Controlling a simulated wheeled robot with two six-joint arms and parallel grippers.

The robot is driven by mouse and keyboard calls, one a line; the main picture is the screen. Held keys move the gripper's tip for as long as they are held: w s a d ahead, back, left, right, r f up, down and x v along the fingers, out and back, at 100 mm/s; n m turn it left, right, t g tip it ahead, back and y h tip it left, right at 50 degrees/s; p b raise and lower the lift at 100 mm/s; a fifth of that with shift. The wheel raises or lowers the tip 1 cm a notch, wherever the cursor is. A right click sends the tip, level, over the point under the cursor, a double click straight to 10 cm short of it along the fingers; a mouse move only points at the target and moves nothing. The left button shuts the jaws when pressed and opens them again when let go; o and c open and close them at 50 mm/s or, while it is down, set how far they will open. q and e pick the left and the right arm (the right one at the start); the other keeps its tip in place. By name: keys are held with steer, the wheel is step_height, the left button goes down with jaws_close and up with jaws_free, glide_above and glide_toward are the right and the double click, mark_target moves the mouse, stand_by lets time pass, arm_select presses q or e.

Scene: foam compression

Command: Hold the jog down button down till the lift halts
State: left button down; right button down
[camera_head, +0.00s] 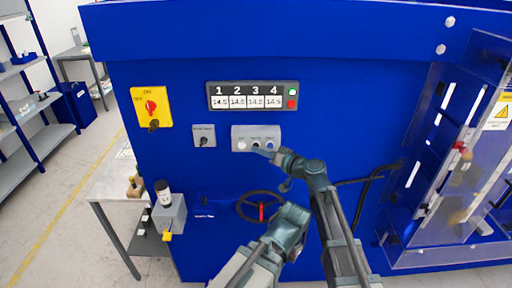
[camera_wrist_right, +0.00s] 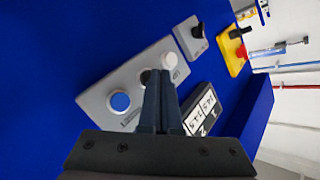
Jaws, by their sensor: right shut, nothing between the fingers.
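The grey button box (camera_head: 262,131) is on the blue machine front, with a white button (camera_head: 242,144), a dark middle button and a blue button (camera_head: 270,143). In the right wrist view, the white button (camera_wrist_right: 168,60), dark button (camera_wrist_right: 147,77) and blue button (camera_wrist_right: 120,102) sit in a slanting row. Their labels are too small to read, so I cannot tell which is jog down. My right gripper (camera_head: 264,152) is shut and empty at the box. In the wrist view its fingertips (camera_wrist_right: 158,75) overlap the dark button's edge; contact cannot be told. No left fingers show.
Above the box is a four-number display (camera_head: 252,95) reading 14.5 in each window. A small selector switch (camera_head: 204,135) and a yellow-and-red switch (camera_head: 151,107) are to the left. A handwheel (camera_head: 262,206) is below. A clear guard (camera_head: 440,190) stands at right.

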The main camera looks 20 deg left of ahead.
steer(key=shift+w+a, duration=0.15)
steer(key=shift+w, duration=0.3)
stand_by(0.3)
steer(key=shift+s, duration=0.1)
stand_by(3.2)
steer(key=shift+s+d, duration=0.25)
steer(key=shift+s, duration=0.5)
steer(key=s, duration=0.2)
steer(key=s+d, duration=0.1)
steer(key=s, duration=0.1)
steer(key=shift+s+d, duration=0.2)
steer(key=shift+s, duration=0.2)
